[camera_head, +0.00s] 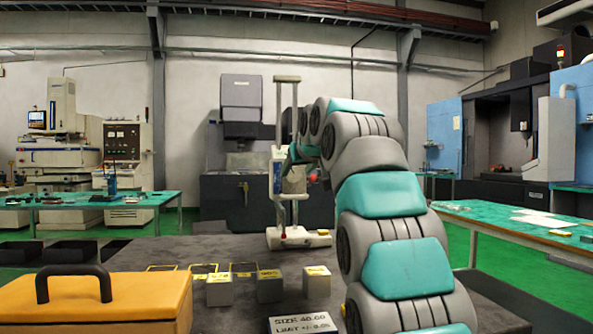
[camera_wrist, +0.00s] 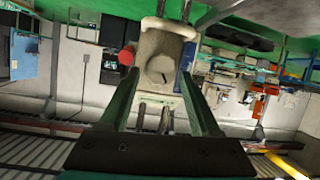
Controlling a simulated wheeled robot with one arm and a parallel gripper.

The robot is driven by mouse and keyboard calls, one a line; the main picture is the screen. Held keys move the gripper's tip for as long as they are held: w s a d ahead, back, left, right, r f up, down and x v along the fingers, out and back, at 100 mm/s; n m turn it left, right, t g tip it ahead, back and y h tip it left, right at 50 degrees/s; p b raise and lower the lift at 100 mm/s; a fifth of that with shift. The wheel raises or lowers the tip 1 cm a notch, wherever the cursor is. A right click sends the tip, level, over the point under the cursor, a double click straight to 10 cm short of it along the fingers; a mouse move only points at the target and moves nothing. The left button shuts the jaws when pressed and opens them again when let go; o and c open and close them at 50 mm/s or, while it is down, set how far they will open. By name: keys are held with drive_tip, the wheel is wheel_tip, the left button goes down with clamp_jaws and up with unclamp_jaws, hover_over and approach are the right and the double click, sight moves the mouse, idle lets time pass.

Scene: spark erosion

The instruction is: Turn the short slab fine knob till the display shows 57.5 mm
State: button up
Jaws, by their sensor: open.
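A height gauge stands on the dark table, with a pale base (camera_head: 297,239), upright posts and a white-and-blue slider (camera_head: 277,172). No reading can be made out on it. A red knob (camera_head: 312,177) sits at the slider's right; it also shows in the wrist view (camera_wrist: 127,55). The wrist view shows a grey-beige block with a round knob face (camera_wrist: 161,70) bearing a dark mark. I cannot tell for sure if this is the fine knob. My gripper (camera_wrist: 161,75) is open, its green fingers either side of that block. Contact cannot be told. In the head view my arm partly hides the gripper.
Grey blocks with yellow labels (camera_head: 219,291) (camera_head: 269,287) (camera_head: 316,284) stand at the front. A yellow box with a dark handle (camera_head: 120,300) fills the front left. Dark trays (camera_head: 70,250) lie behind it.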

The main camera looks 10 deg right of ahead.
drive_tip(key=shift+x, duration=0.8)
clamp_jaws()
drive_tip(key=shift+n+h, duration=0.7)
drive_tip(key=shift+n, duration=0.2)
